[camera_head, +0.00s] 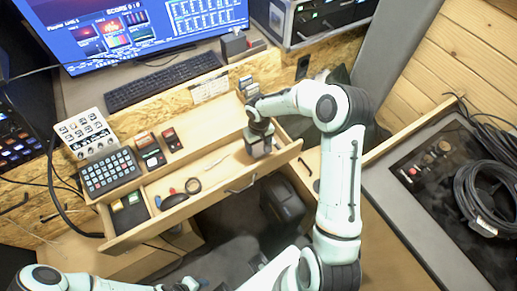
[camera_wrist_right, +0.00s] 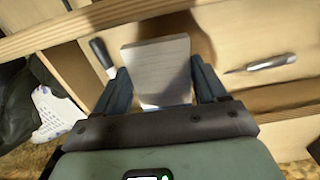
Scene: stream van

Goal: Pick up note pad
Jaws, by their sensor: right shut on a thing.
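The note pad (camera_wrist_right: 160,72) shows in the right wrist view as a pale, lined block between the two dark fingers of my right gripper (camera_wrist_right: 160,80). The fingers are shut on its sides. In the head view my right gripper (camera_head: 258,140) points down at the right end of the open wooden drawer (camera_head: 232,187). The pad shows there as a small grey block (camera_head: 258,150) under the fingers. I cannot tell whether it touches the drawer floor. Part of my left arm shows along the bottom left edge, but its gripper is not in view.
A button pad (camera_head: 108,172) and a white control panel (camera_head: 84,133) stand left. A keyboard (camera_head: 163,80) lies behind. A black cable coil (camera_head: 490,195) is at right.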

